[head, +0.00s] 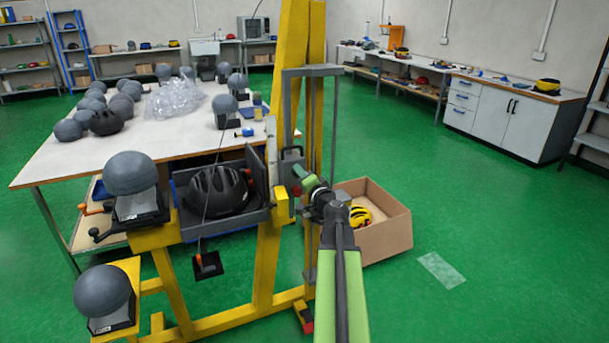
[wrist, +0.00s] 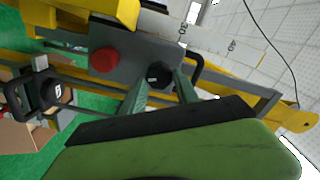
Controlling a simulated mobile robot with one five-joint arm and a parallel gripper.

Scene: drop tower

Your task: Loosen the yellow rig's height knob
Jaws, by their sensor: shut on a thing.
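The yellow rig (head: 270,262) stands in the middle of the head view, with a tall yellow upright. In the wrist view, a grey carriage plate (wrist: 130,52) on the rig carries the black height knob (wrist: 158,75). A red round button (wrist: 103,60) sits to the left of the knob. My gripper (wrist: 160,82) has its two fingers on either side of the knob and is shut on it. In the head view my gripper (head: 299,171) reaches the carriage beside the upright; the knob is hidden there.
A black helmet (head: 216,190) lies in the rig's grey tray. Grey headforms (head: 130,173) stand at the left. A cardboard box (head: 385,225) with a yellow helmet (head: 360,216) stands on the floor behind my arm.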

